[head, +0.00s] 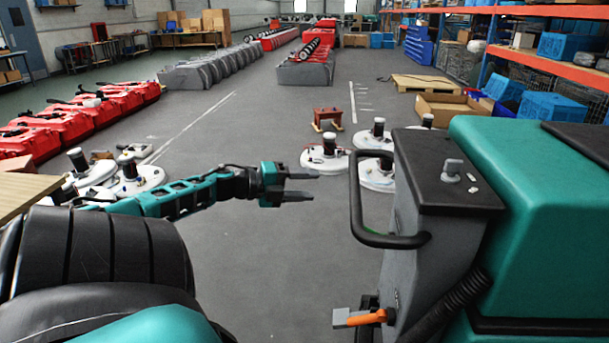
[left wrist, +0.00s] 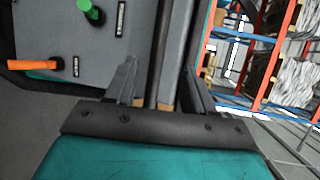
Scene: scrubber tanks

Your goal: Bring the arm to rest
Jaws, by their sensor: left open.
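My left arm reaches in from the left in the head view. Its gripper (head: 314,185) is open and empty, with its fingers pointing right toward the black bar handle (head: 357,195) of a teal and grey scrubber machine (head: 545,190). A gap shows between the fingertips and the handle. In the left wrist view, the open fingers (left wrist: 160,68) stand on either side of a dark upright strip of the machine, seen beyond them; I cannot tell its distance. My right gripper is not in view.
An orange lever (head: 368,318) sticks out low on the machine, and it also shows in the left wrist view (left wrist: 32,64). A grey knob (head: 452,170) is on top. Round white floor machines (head: 325,160) stand behind the gripper. A wooden tabletop (head: 22,190) is at left.

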